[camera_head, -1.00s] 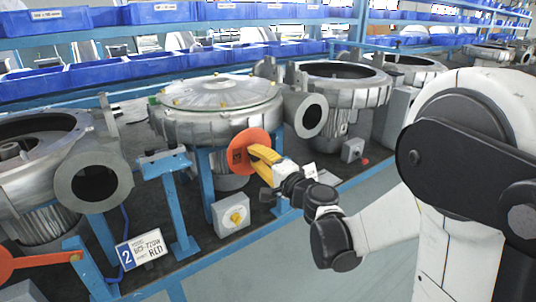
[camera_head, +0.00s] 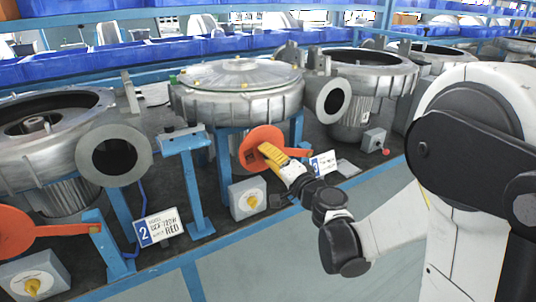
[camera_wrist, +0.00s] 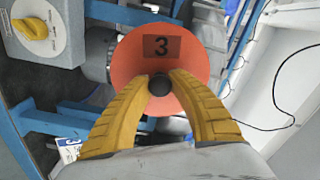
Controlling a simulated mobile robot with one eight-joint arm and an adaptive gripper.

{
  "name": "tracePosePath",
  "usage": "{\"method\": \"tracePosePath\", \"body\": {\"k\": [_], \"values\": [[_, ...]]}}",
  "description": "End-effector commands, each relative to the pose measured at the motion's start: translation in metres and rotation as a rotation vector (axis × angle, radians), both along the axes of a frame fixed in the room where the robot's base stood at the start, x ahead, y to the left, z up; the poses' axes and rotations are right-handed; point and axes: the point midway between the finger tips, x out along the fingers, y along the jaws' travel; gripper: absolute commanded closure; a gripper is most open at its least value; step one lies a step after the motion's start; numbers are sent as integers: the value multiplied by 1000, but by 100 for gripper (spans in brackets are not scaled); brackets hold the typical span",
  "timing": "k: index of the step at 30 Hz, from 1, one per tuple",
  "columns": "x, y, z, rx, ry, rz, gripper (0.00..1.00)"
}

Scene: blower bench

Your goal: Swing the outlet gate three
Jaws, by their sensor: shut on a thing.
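Outlet gate three is an orange-red disc (camera_head: 262,138) in front of the middle blower (camera_head: 238,95), below its rim. In the wrist view the disc (camera_wrist: 190,60) faces me and bears a dark label with a 3. A small black knob (camera_wrist: 159,85) stands out from its lower part. My gripper (camera_head: 266,152) has its yellow fingers at the disc, and in the wrist view the fingertips (camera_wrist: 159,79) close on the knob from both sides. The disc hides what lies right behind it; a grey pipe shows at its left.
A grey box with a yellow knob (camera_head: 247,197) stands left of my gripper. A number 3 plate (camera_head: 323,164) is just right of it. At left are another blower with an open outlet (camera_head: 113,155), a number 2 plate (camera_head: 160,228) and an orange gate (camera_head: 40,232). The floor in front is clear.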

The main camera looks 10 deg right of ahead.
Motion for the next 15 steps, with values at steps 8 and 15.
{"method": "tracePosePath", "body": {"k": [8, 15], "values": [[0, -1, -1, -2, 0, -3, 50], [-4, -2, -1, -1, 1, -2, 50]]}}
